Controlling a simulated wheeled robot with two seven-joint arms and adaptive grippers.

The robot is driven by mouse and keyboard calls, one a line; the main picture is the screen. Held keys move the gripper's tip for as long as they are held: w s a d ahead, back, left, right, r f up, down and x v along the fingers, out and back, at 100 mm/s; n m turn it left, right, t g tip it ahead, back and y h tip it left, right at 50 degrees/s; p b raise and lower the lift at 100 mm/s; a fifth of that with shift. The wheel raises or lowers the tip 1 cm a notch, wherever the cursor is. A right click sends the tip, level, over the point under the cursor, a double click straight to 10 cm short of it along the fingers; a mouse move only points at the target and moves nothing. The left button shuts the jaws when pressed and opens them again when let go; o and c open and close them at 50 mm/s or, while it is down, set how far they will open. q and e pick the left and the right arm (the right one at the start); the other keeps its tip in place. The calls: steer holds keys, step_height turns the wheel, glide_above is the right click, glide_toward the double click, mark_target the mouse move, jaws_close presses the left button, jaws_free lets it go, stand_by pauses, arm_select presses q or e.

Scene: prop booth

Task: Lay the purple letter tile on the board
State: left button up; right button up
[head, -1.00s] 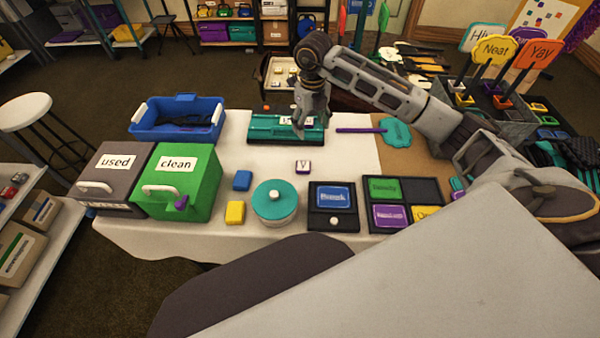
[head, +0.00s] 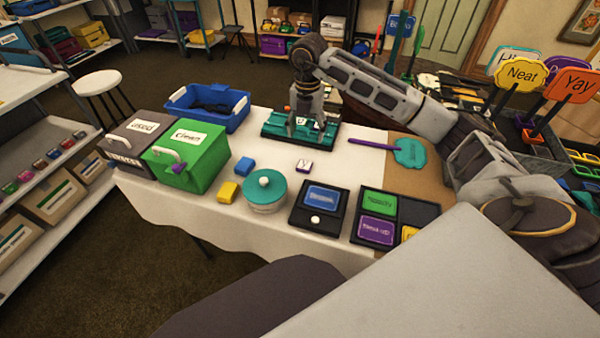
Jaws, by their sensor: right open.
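The purple letter tile (head: 303,166), a small block with a pale lettered top and purple sides, lies on the white tablecloth in front of the board. The board (head: 272,129) is a teal rack lying at the back of the table. My right gripper (head: 304,134) points down over the board with its fingers spread and open. A pale lettered tile (head: 302,121) shows between the fingers, at the board. The gripper hides part of the board, and I cannot tell whether the fingertips touch it. My left gripper is not in view.
A blue bin (head: 238,117) stands left of the board, with the green box (head: 213,166) in front. A teal-lidded pot (head: 264,192), blue and yellow blocks and a black tray (head: 297,219) fill the front. A teal paddle (head: 410,152) lies to the right.

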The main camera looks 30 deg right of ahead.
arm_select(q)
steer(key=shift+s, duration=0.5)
arm_select(e)
steer(key=shift+s+a, duration=0.1)
steer(key=shift+a, duration=0.15)
steer(key=b, duration=0.1)
glide_above(305, 165)
step_height(305, 165, down, 7)
steer(key=shift+f, duration=0.8)
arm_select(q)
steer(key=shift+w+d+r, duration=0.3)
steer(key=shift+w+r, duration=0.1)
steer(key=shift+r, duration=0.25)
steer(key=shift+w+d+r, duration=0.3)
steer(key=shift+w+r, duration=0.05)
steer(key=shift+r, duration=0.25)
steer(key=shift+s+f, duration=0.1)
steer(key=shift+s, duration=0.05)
